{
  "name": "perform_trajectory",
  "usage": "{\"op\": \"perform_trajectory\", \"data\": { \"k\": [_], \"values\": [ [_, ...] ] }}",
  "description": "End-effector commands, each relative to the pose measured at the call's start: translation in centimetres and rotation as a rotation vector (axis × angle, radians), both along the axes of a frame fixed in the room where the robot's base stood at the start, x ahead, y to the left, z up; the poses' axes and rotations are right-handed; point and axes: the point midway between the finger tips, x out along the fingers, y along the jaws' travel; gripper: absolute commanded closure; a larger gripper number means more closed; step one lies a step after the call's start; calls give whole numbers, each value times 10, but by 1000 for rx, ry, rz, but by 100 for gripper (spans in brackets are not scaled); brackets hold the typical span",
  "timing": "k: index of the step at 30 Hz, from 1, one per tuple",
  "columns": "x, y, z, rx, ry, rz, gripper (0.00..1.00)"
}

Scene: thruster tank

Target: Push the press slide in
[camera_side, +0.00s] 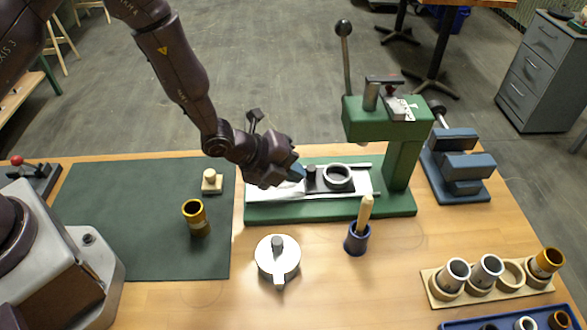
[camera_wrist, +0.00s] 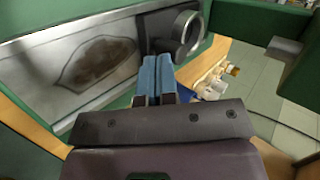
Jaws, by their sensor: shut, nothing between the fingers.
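The green arbor press (camera_side: 385,118) stands at the back of the bench with its column at the right end of a long green base. On the base is a pale metal track, and the dark press slide (camera_side: 322,187) sits on it, carrying a ring-shaped holder (camera_side: 338,176) and a black knob (camera_side: 311,173). My gripper (camera_side: 299,172) is shut and empty, just left of the knob. In the wrist view its blue fingertips (camera_wrist: 157,62) are together at the slide's near edge, close to the ring holder (camera_wrist: 187,30); contact cannot be told.
A blue cup with a wooden-handled tool (camera_side: 357,238) and a round white pot (camera_side: 277,260) stand in front of the press. A blue vise (camera_side: 457,165) is to the right. A wooden rack of sleeves (camera_side: 487,280) is front right. A gold sleeve (camera_side: 196,218) stands on the green mat (camera_side: 140,225).

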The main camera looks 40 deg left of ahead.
Motion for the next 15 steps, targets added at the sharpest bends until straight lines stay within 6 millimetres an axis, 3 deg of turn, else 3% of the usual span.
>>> {"op": "perform_trajectory", "data": {
  "k": [7, 15],
  "values": [
    [1, -1, 0, 0, -1, -1, 100],
    [28, -28, 0, 0, -1, -2, 100]
  ]
}}
